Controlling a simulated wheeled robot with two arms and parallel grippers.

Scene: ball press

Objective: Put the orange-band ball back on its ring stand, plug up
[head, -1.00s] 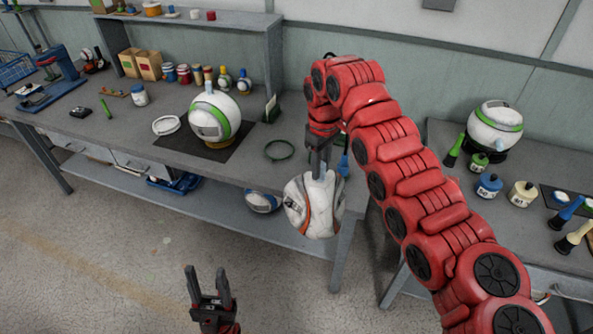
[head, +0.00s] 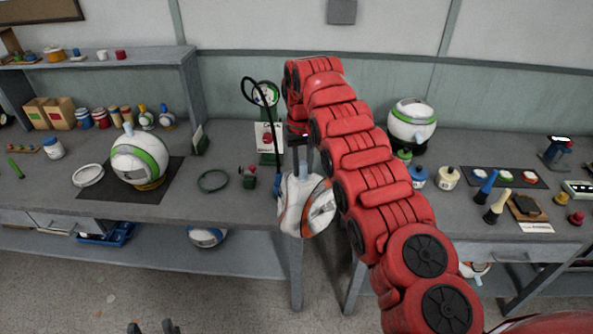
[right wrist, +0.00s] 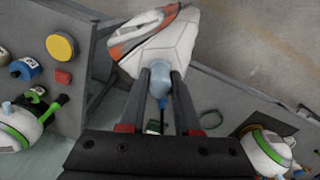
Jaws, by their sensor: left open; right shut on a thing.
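The orange-band ball (head: 304,208) is white with orange and dark patches. It hangs from my right gripper (head: 303,168), in front of the gap between the benches. In the right wrist view, my right gripper (right wrist: 160,80) is shut on the ball's light-blue plug (right wrist: 157,80); the ball (right wrist: 158,42) lies beyond the fingertips. The plug is on the ball's upper side. My left gripper (head: 151,328) is open and empty at the bottom edge.
A green-band ball (head: 138,162) sits on the left bench (head: 240,207). Another (head: 411,122) stands on the right bench, near jars and tools. A pump-like device (head: 265,130) with a looped hose stands behind the held ball. A ball (head: 206,237) lies on the lower shelf.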

